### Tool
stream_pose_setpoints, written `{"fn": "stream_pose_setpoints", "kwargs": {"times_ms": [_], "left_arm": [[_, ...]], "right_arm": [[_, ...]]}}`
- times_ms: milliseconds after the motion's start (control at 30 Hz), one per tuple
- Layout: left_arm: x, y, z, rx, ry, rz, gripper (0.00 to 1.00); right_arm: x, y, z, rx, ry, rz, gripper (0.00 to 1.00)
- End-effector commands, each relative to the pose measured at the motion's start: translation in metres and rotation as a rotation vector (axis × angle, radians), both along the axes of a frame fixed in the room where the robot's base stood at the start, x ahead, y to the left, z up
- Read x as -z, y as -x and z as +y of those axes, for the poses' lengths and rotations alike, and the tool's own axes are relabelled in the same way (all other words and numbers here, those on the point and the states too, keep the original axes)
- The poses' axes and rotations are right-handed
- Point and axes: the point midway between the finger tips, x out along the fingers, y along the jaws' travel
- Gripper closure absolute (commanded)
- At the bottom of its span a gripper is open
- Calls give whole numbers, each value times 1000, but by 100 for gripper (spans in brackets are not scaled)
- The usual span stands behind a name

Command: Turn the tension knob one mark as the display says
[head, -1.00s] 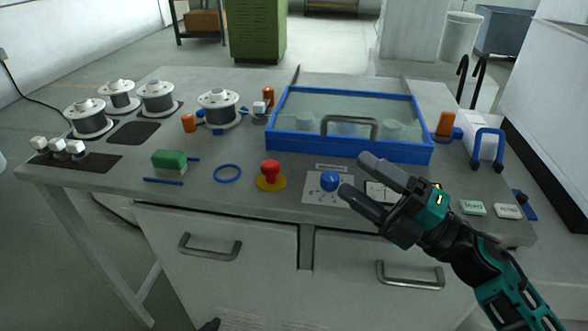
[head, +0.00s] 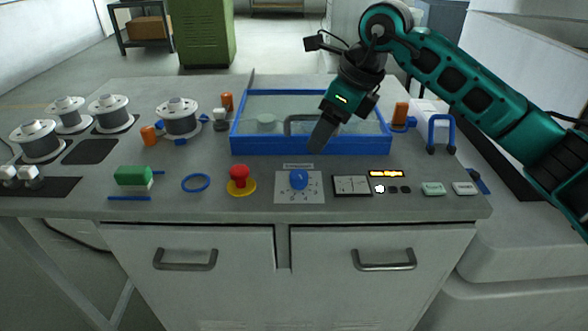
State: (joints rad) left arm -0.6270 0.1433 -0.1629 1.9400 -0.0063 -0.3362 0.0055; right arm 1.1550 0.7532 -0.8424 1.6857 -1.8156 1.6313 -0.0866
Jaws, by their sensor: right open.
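The blue tension knob (head: 299,180) sits on a pale square dial plate (head: 284,195) with marks around it, on the bench top. A small lit orange display (head: 386,173) is right of it; its text is too small to read. A white gauge (head: 352,185) lies between them. My right gripper (head: 319,146) is open and empty, pointing down in front of the tank, above and slightly right of the knob in the picture. It appears apart from the knob. Its fingers are seen edge-on, overlapping. My left gripper is not in view.
A blue-framed tank (head: 245,144) with a handle stands behind the knob. A red mushroom button (head: 239,175) is left of the knob, near a blue ring (head: 196,183) and a green block (head: 133,176). Several wire spools (head: 108,113) stand at left. Labelled buttons (head: 433,188) are at right.

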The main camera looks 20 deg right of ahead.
Motion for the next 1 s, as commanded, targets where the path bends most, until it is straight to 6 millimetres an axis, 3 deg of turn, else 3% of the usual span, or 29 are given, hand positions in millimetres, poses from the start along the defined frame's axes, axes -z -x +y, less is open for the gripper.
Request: {"fn": "stream_pose_setpoints", "kwargs": {"times_ms": [300,500,700,1000], "left_arm": [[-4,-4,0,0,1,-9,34],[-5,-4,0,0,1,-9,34],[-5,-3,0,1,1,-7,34],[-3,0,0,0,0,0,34]], "right_arm": [[62,-15,20,-3,-4,6,35],[91,-24,30,-3,-5,4,35],[104,-28,34,-2,-5,2,35],[105,-28,34,-2,-4,1,36]]}}
